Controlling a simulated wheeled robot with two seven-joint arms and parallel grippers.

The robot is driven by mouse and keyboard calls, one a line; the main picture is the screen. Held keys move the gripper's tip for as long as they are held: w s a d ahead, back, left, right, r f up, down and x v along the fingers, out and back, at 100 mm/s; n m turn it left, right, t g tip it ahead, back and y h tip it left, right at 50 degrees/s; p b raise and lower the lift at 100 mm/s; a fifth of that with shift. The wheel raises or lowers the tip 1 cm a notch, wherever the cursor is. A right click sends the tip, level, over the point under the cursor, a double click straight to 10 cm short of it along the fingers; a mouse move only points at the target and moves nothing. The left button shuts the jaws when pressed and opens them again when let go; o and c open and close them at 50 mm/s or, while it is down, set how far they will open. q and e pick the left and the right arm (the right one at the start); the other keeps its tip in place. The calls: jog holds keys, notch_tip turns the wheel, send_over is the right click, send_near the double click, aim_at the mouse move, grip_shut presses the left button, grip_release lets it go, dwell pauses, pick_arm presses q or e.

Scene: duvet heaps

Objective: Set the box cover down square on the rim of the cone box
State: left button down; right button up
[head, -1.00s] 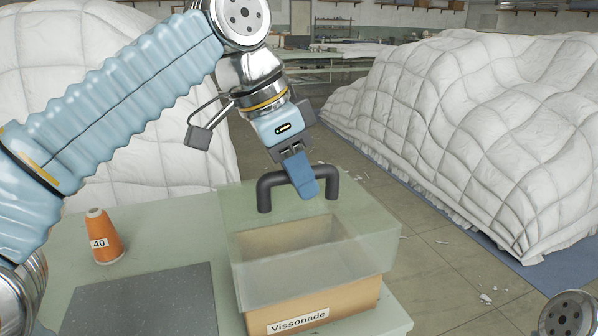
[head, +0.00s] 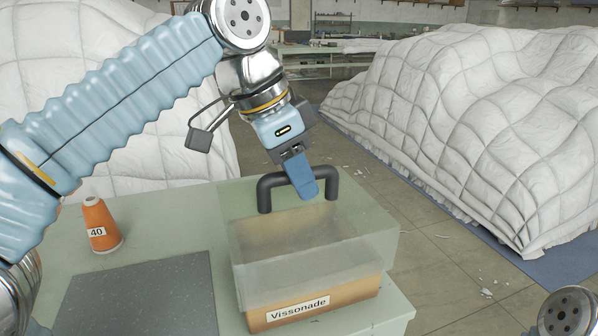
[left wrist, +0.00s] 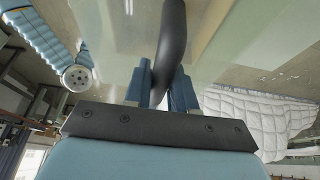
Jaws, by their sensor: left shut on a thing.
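The box cover (head: 310,250) is a clear, pale green lid with a dark arched handle (head: 264,195) on top. My left gripper (head: 303,182) is shut on that handle; its blue fingers straddle the dark bar in the left wrist view (left wrist: 163,90). The cone box (head: 345,296) is tan, labelled "Vissonade", and stands near the table's right corner. The cover is over the box, looks roughly level, and overlaps its upper part in the picture. I cannot tell whether it touches the rim. My right gripper is not in view.
An orange thread cone (head: 101,227) marked 40 and a dark grey speckled mat (head: 140,295) are on the pale green table (head: 175,215) left of the box. White quilted duvet heaps (head: 480,130) stand beyond, with open floor (head: 430,240) between.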

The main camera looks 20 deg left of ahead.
pick_arm(q)
jog(key=shift+f, duration=0.1)
jog(key=c, duration=0.8)
grip_release()
jog(key=shift+c, duration=0.2)
jog(key=shift+r, duration=0.3)
jog(key=p+v, duration=0.5)
jog(key=v, duration=0.8)
jog(key=shift+p, duration=0.3)
jog(key=shift+a+r, duration=0.1)
